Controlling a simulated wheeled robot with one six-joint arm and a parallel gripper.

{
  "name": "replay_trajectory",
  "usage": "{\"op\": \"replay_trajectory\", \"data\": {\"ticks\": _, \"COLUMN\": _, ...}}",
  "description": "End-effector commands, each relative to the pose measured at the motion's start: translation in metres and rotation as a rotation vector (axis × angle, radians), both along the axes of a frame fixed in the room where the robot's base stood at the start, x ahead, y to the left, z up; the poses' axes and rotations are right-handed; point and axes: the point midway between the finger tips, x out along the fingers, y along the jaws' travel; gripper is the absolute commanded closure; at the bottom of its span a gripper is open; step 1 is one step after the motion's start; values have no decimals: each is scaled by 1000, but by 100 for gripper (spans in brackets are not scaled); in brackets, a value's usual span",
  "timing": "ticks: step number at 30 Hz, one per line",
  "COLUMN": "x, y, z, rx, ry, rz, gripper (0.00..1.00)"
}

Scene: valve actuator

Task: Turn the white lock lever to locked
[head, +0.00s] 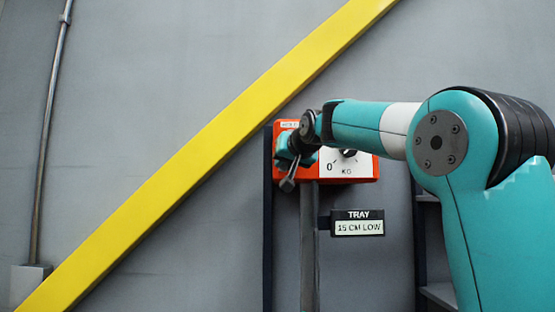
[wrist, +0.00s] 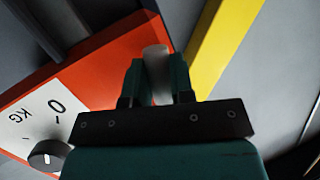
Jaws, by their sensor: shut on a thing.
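The white lock lever (wrist: 156,60) shows in the wrist view as a pale rounded bar between the two teal fingers of my gripper (wrist: 157,78). The fingers are shut on it, one on each side. Behind it is the orange box (wrist: 95,72), which also shows in the head view (head: 367,169). In the head view my gripper (head: 291,166) is at the left part of the orange box, and my wrist and arm cover much of that box. The lever's pivot and any locked or unlocked marking are hidden or too small to read.
The box has a white face marked 0 and KG (head: 338,167) with a black knob (wrist: 47,155). A sign (head: 358,223) below reads TRAY, 15 CM LOW. A dark post (head: 268,230) and a grey post (head: 308,250) stand below. A yellow diagonal beam (head: 200,150) crosses the wall.

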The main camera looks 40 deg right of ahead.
Motion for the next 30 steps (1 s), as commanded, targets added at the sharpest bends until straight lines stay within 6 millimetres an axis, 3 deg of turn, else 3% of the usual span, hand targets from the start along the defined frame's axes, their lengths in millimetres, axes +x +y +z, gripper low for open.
{"op": "replay_trajectory", "data": {"ticks": 12, "x": -7, "y": -10, "z": 1, "rx": -145, "ry": 91, "rz": 0, "gripper": 100}}
{"op": "replay_trajectory", "data": {"ticks": 27, "x": -8, "y": -10, "z": 2, "rx": -162, "ry": 98, "rz": 0, "gripper": 100}}
{"op": "replay_trajectory", "data": {"ticks": 28, "x": -8, "y": -11, "z": 2, "rx": -162, "ry": 98, "rz": 0, "gripper": 75}}
{"op": "replay_trajectory", "data": {"ticks": 30, "x": -8, "y": -10, "z": 2, "rx": -160, "ry": 99, "rz": 0, "gripper": 67}}
